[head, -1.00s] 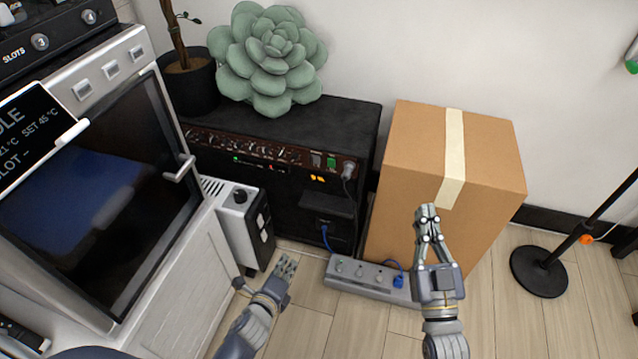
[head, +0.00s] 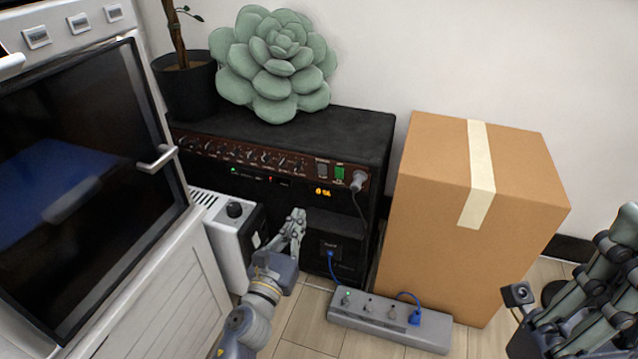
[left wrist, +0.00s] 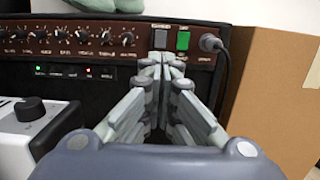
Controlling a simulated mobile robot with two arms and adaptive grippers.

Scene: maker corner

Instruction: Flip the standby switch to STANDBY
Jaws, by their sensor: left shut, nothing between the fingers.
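The black amplifier (head: 372,120) stands against the wall with a brown front panel. Near the panel's right end are a dark grey switch (head: 322,169) and a lit green switch (head: 340,173); their labels are too small to read surely. In the left wrist view the grey switch (left wrist: 161,37) is just beyond my fingertips, left of the green switch (left wrist: 183,41). My left gripper (head: 297,214) is shut and empty, in front of the amplifier and below the switches. Contact with the panel does not show. My right gripper (head: 625,225) is at the right edge, partly cut off.
A plug with a grey cable (head: 357,181) sits right of the switches. A cardboard box (head: 430,200) stands right of the amplifier. A power strip (head: 385,322) lies on the floor in front. A white unit with a black knob (head: 234,209) stands left of my left gripper.

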